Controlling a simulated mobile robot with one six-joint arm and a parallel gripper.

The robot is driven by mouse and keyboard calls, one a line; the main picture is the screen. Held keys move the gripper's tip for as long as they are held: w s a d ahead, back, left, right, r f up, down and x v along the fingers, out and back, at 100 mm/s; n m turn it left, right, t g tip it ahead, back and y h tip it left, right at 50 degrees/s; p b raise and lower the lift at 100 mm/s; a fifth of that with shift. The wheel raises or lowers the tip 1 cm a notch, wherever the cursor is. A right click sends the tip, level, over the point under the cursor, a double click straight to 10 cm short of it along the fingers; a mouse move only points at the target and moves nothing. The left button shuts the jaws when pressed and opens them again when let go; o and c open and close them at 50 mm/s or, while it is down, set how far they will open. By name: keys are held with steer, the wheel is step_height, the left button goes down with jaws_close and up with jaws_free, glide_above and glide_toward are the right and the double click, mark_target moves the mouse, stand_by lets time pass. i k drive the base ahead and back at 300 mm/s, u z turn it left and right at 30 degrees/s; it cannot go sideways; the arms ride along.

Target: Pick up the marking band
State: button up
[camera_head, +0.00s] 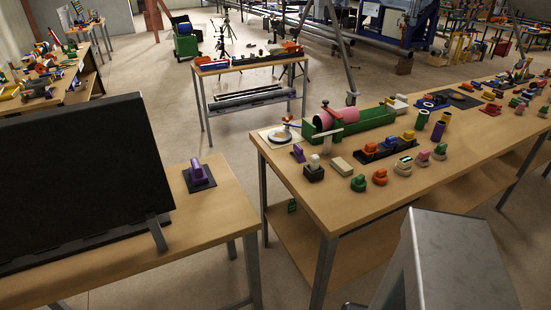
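I cannot tell for certain which object is the marking band. A pink roll (335,116) lies in a long green holder (365,123) near the back left of the right-hand workbench (275,152). A small white disc-shaped device (280,134) is on a pale plate left of it. A purple piece (197,171) stands on a dark square pad (206,184) on the left table. My gripper is not in view.
Several small coloured parts, including a green knob (359,183) and an orange knob (380,177), crowd the right-hand workbench. A large black panel (80,165) stands on the left table (215,214). Open floor (215,130) runs between the benches. A grey block-like shape fills the lower right.

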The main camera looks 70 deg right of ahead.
mark_target(298, 150)
steer(key=u, duration=0.75)
steer(key=k, duration=2.15)
steer(key=z, duration=0.65)
